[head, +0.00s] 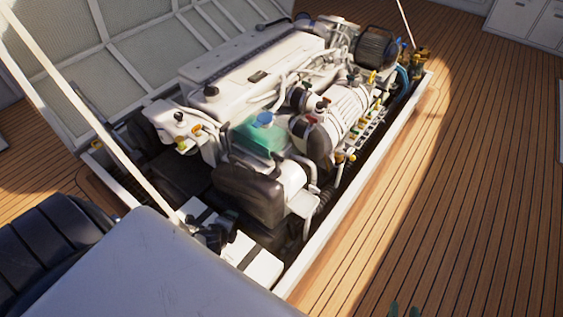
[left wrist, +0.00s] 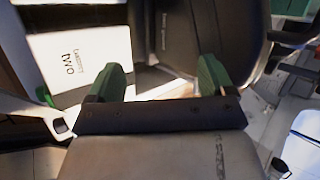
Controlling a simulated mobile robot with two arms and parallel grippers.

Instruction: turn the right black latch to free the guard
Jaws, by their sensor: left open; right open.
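A dark rounded cover (head: 248,192), which may be the guard, sits at the near end of the engine in the head view. A dark panel with small lettering (left wrist: 180,30) lies beyond my left fingers in the left wrist view. I cannot make out the right black latch for certain. My left gripper (left wrist: 158,82) has its two green fingers spread wide, with nothing held between them. My right gripper (head: 404,311) shows only as green fingertips at the bottom edge of the head view, over the deck and apart from the engine; it is open.
The white engine (head: 250,75) fills the open hatch, with a pale rim (head: 350,205) along its right side. A green tank (head: 258,138) with a blue cap stands beside the cover. White boxes with black parts (head: 250,260) lie nearest. The wooden deck (head: 470,170) is clear.

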